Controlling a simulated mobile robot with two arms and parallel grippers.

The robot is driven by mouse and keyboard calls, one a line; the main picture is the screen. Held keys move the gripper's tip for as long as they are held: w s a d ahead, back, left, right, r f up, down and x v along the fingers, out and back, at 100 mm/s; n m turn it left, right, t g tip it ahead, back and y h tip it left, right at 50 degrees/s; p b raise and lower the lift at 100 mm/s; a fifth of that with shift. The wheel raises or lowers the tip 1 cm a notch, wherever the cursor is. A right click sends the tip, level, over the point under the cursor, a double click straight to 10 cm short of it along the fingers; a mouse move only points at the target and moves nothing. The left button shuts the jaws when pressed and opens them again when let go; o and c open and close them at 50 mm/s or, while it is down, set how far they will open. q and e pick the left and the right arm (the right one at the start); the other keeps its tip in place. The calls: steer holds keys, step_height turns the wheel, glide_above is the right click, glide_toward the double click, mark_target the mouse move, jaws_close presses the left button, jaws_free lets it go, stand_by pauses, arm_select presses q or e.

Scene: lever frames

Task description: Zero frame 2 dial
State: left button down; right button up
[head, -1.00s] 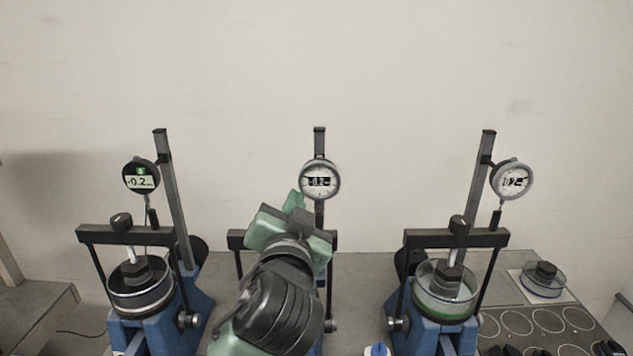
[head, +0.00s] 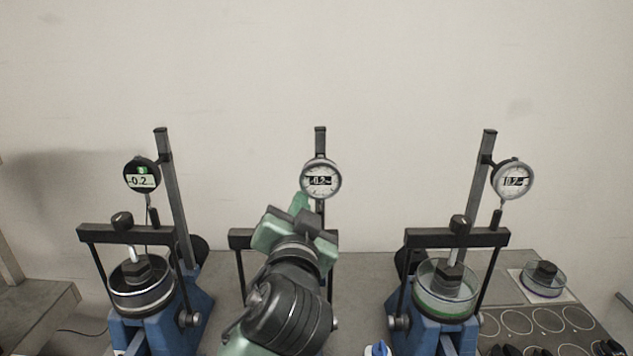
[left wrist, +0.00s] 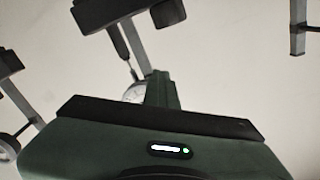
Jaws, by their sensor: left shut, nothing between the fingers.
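My left gripper (head: 300,203), green with dark parts, is shut and empty just below and left of this dial. It hides much of the middle frame's lower part. I cannot tell whether the fingertip touches the dial. In the left wrist view, part of a pale dial (left wrist: 133,93) shows beside the green finger (left wrist: 162,90). My right gripper is in neither view.
The left lever frame has a black dial (head: 140,175) reading -0.2. The right frame has a pale dial (head: 512,180). A glass dish with a dark weight (head: 543,279) stands at the right, near several ringed spots. The wall behind is bare.

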mark_target(319, 204)
arm_select(q)
steer(key=shift+d+f, duration=0.25)
steer(key=shift+d, duration=0.45)
steer(key=shift+d+f, duration=0.25)
steer(key=shift+d, duration=0.65)
steer(key=shift+f, duration=0.4)
steer(key=s, duration=0.6)
steer(key=shift+f, duration=0.15)
